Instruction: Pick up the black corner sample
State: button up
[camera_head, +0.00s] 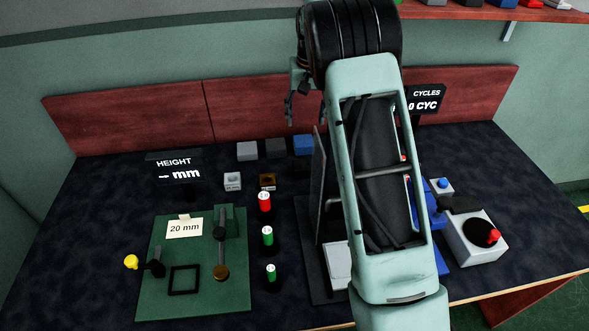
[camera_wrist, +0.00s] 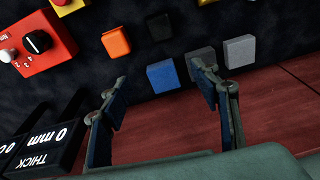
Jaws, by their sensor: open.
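In the wrist view, a small black block (camera_wrist: 159,26) lies on the dark table, beside an orange block (camera_wrist: 115,42); it looks like the black sample.
A blue block (camera_wrist: 163,76), dark grey block (camera_wrist: 200,62) and light grey block (camera_wrist: 239,51) stand in a row by the red backboard (camera_wrist: 165,130). A red box with a black knob (camera_wrist: 38,42) and a thickness display (camera_wrist: 42,145) are at left. A green gauge plate (camera_head: 160,300) is front left.

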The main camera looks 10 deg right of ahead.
jog(key=g, duration=0.2)
send_over(301, 164)
jog(key=w, duration=0.1)
jog(key=shift+n, duration=0.3)
jog(key=f, duration=1.1)
jog(key=shift+w+a+f+b, duration=0.15)
jog(key=shift+a+f+b, duration=0.15)
jog(key=shift+b, duration=0.1)
jog(key=shift+f, duration=0.6)
jog(key=f, duration=0.1)
jog(key=s+f, duration=0.1)
jog(key=f, duration=0.2)
jog(key=shift+s+d+f, duration=0.1)
jog(key=shift+s+d, duration=0.1)
jog(key=shift+d, duration=0.1)
jog(key=shift+f, duration=0.5)
jog(key=c, duration=1.3)
